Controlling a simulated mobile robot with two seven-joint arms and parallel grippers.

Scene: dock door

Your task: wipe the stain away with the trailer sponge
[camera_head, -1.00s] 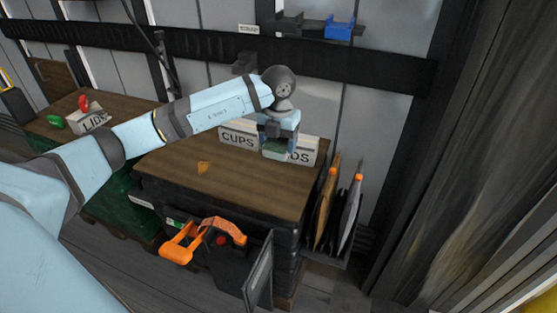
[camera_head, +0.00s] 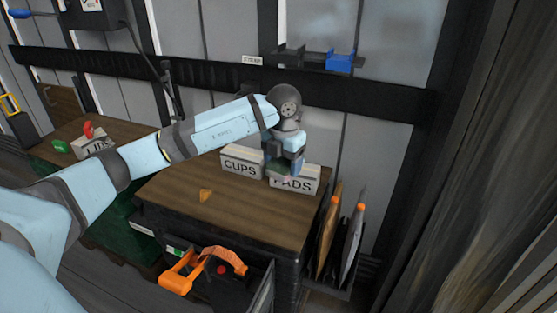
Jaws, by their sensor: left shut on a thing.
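My left gripper (camera_head: 284,163) reaches in over the back of the wooden tabletop, pointing down. It is shut on the sponge (camera_head: 278,171), of which a green part and a pinkish underside show between and below the fingers. The sponge is at the PADS box (camera_head: 296,186), over or just in its opening; I cannot tell how much of it is clear of the box. A small orange-brown stain (camera_head: 205,195) lies on the tabletop (camera_head: 235,208), left of and nearer than the boxes. My right gripper is not in view.
The CUPS box (camera_head: 241,163) stands just left of the PADS box. A LIDS box (camera_head: 97,145) sits on another table at the left. An orange handle (camera_head: 183,280) is below the table front. Folders (camera_head: 340,232) stand at the right side.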

